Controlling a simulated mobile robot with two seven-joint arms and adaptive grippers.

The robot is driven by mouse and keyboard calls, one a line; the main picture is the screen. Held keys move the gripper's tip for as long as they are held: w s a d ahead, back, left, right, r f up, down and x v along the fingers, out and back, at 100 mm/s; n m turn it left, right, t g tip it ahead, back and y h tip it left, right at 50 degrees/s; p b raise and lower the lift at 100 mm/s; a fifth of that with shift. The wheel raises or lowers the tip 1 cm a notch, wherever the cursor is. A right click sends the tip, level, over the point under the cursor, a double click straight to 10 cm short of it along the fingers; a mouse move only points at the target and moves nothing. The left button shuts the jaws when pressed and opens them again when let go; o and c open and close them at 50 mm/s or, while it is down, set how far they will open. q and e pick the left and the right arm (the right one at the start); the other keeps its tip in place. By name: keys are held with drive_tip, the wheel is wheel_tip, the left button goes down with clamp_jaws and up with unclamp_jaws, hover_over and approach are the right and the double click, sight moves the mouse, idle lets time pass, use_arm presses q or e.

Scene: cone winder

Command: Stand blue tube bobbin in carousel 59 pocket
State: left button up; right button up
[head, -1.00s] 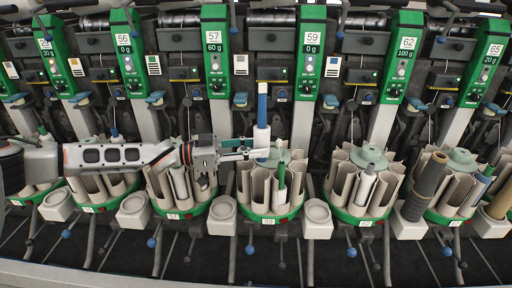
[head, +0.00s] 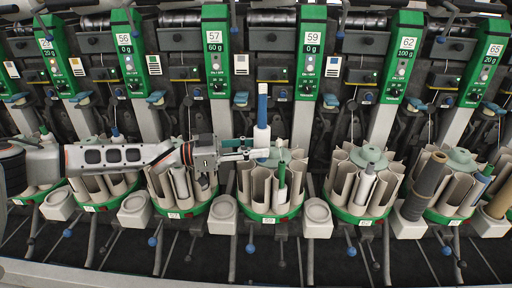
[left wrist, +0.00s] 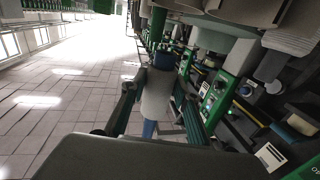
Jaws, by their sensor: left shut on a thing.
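The blue tube bobbin (head: 262,136) is upright, with white yarn and the blue tube (head: 262,104) sticking out at the top. My left gripper (head: 254,150) comes in from the left and is shut on the lower part of the bobbin. It holds the bobbin over the back part of carousel 59 (head: 270,215); the bobbin's lower end is partly hidden by the fingers and pocket walls. In the left wrist view the bobbin (left wrist: 157,95) lies between the fingers, with blue showing at both ends. My right gripper is not in view.
A green tube bobbin (head: 282,178) stands in a front pocket of carousel 59. Loaded carousels 57 (head: 174,213) and 62 (head: 365,220) flank it. Slanted grey machine posts and green panels, including panel 59 (head: 311,55), rise close behind the bobbin.

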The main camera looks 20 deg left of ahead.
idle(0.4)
use_arm(q)
drive_tip(key=shift+f+b, duration=0.55)
drive_tip(key=shift+f, duration=0.6)
drive_tip(key=shift+f+b, duration=0.45)
drive_tip(key=shift+f, duration=0.65)
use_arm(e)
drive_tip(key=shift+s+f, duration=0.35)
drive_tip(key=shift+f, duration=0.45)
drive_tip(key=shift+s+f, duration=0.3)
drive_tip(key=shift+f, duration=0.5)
